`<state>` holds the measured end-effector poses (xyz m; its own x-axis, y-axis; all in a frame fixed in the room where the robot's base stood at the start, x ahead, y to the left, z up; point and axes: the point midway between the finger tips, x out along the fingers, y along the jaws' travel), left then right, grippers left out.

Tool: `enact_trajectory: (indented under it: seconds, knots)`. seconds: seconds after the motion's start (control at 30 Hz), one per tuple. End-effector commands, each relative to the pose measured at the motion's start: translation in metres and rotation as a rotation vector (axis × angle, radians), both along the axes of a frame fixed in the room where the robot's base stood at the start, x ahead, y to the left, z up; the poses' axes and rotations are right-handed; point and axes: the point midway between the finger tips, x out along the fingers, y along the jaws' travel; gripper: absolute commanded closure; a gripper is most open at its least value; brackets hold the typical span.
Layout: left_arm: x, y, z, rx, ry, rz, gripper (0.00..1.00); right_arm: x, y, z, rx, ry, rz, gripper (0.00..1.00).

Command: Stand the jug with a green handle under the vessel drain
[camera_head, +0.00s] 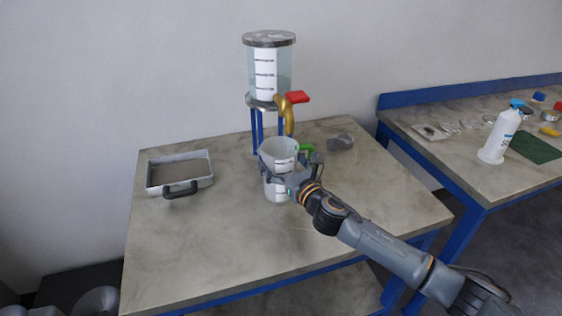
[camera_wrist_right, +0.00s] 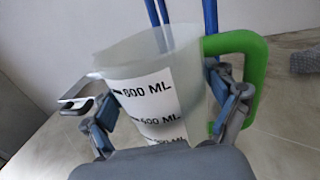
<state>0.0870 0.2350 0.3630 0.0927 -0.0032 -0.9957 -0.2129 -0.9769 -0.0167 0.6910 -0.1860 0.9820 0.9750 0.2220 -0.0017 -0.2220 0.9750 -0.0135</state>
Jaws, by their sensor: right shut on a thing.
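The jug (camera_head: 280,150) is translucent with a white scale and a green handle (camera_head: 306,149). My right gripper (camera_head: 284,178) is shut on the jug's body. In the right wrist view the jug (camera_wrist_right: 155,80) sits between both fingers, with its green handle (camera_wrist_right: 246,75) on the right. The clear vessel (camera_head: 268,72) stands on blue legs behind the jug. Its brass drain (camera_head: 286,115) with a red lever (camera_head: 298,97) points down just above and behind the jug's rim in the head view. I cannot tell whether the jug's base touches the table. My left gripper is out of view.
A grey tray with a dark handle (camera_head: 180,190) lies on the left of the table (camera_head: 220,245). A small grey object (camera_head: 341,142) lies right of the vessel. A second table (camera_head: 437,158) at right holds a white bottle (camera_head: 500,137) and a green mat (camera_head: 538,147). The front left tabletop is clear.

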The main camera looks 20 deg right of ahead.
Motion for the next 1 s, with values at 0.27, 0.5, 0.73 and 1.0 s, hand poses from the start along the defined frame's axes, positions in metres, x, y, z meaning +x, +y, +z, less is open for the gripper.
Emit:
enact_trajectory:
  seconds: [0.27,0.5,0.73,1.0]
  knots:
    - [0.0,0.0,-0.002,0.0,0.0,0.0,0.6,0.0,0.0,-0.002,0.0,0.0,0.0,0.06]
    - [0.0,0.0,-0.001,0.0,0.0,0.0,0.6,0.0,0.0,-0.002,0.0,0.0,0.0,0.0]
    - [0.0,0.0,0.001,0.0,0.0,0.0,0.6,-0.001,-0.001,0.001,0.0,0.0,0.0,0.0]
    - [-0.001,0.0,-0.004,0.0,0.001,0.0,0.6,-0.042,-0.011,-0.002,-0.003,0.002,0.001,0.0]
